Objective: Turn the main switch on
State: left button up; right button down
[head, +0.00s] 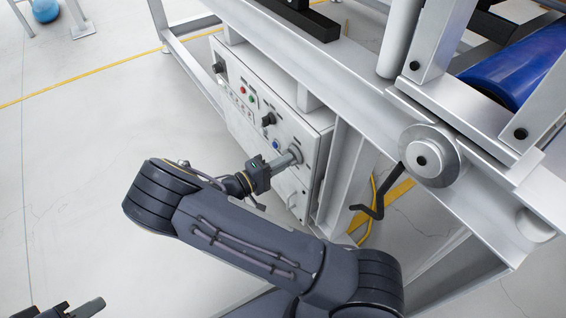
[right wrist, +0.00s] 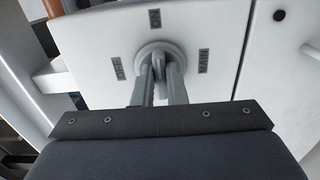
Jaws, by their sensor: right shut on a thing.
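The main switch (right wrist: 158,55) is a round grey rotary knob on a white panel. The label ON lies above it in the right wrist view, OFF to its left and MAIN to its right. My right gripper (right wrist: 158,75) is shut on the knob's grip, one finger on each side. In the head view the right gripper (head: 291,157) reaches the right part of the control box (head: 240,108) front and covers most of the switch. Which label the grip points at is not clear. Part of my left gripper (head: 75,309) shows at the bottom left, away from the box, mostly cut off.
Red and green buttons (head: 246,94), a black knob (head: 268,119) and a blue button (head: 276,145) sit near the switch. A metal frame (head: 340,75) with a round wheel (head: 430,155) overhangs the box.

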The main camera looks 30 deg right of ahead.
jog(key=c, duration=1.5)
grip_release()
jog(key=shift+o, duration=0.2)
jog(key=shift+a, duration=0.1)
jog(key=a+p, duration=0.2)
jog(key=a, duration=0.5)
jog(key=shift+s+a, duration=0.3)
jog(key=shift+a, duration=0.05)
jog(key=shift+a, duration=0.1)
